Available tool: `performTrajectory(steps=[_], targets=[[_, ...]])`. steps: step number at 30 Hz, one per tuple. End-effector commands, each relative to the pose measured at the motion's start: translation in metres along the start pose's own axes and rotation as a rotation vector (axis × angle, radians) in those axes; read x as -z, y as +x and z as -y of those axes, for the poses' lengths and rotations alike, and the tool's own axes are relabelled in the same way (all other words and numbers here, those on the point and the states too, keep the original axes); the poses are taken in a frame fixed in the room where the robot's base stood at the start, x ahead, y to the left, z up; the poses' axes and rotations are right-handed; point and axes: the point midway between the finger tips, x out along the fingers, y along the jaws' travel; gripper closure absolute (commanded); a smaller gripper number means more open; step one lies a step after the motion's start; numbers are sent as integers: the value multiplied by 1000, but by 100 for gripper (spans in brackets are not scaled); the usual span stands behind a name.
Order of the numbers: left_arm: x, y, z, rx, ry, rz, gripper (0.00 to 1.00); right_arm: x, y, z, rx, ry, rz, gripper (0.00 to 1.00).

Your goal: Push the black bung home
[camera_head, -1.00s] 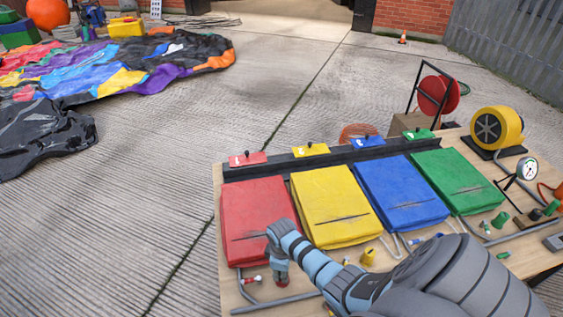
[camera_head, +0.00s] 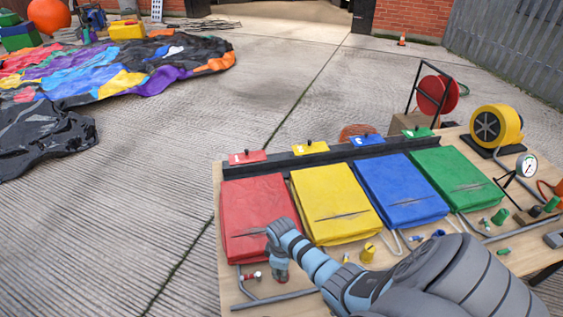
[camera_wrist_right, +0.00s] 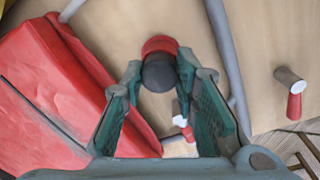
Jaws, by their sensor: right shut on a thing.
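My right gripper (camera_wrist_right: 158,72) is shut on a dark, rounded end, which I take to be the black bung (camera_wrist_right: 159,74). A red ring or body (camera_wrist_right: 160,44) shows just beyond it, in line with it. I cannot tell how deep the bung sits in the red part. In the head view my right gripper (camera_head: 279,262) points down at the front left of the table, in front of the red bag, and its forearm hides part of the table. The left gripper is not in view.
Red (camera_head: 255,215), yellow (camera_head: 335,205), blue (camera_head: 400,190) and green (camera_head: 455,178) bags lie in a row on the wooden table (camera_head: 232,290). Grey pipes and small coloured fittings line the front edge. A yellow blower (camera_head: 497,128) and a dial gauge (camera_head: 526,166) stand at the right.

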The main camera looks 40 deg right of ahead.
Motion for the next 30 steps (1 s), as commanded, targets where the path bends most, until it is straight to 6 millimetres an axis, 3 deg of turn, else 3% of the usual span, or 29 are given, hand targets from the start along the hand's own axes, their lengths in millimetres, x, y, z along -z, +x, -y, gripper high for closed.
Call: performTrajectory(steps=[1, 4, 5, 9, 24, 30], targets=[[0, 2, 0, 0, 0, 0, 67, -6, 9, 11, 24, 1, 13, 100], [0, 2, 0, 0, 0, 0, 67, -6, 9, 12, 25, 1, 13, 100], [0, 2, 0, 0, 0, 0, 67, -5, 9, 12, 26, 1, 13, 69], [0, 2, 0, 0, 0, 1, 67, -5, 9, 12, 27, 1, 13, 47], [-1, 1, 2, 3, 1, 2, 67, -5, 4, 6, 16, 4, 8, 46], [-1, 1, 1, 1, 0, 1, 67, -4, -28, 6, 12, 1, 4, 46]])
